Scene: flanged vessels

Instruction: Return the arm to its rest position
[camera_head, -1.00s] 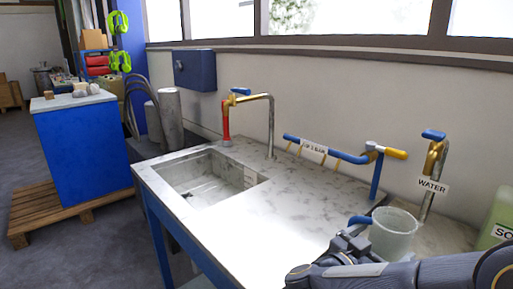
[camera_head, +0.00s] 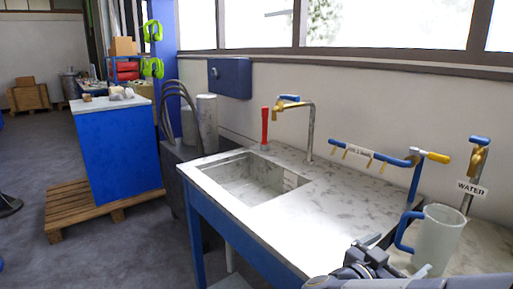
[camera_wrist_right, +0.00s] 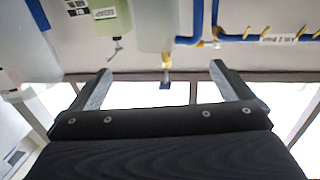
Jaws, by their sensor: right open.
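My right gripper (camera_head: 365,262) is at the bottom edge of the head view, over the front of the counter, with its arm partly cut off. In the wrist view the open jaws (camera_wrist_right: 163,76) stand wide apart with nothing between the fingers. The translucent jug with a blue handle (camera_head: 438,243) stands upright on the counter, just right of the gripper in the head view. It appears inverted at the top of the wrist view (camera_wrist_right: 154,22), beyond the fingers. My left gripper is not in view.
The marble counter (camera_head: 335,210) has a sink (camera_head: 250,180) at its left. A blue pipe (camera_head: 375,155) with taps and a WATER tap (camera_head: 475,165) stand along the back. A blue cabinet (camera_head: 118,145) on a pallet is far left, with open floor around it.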

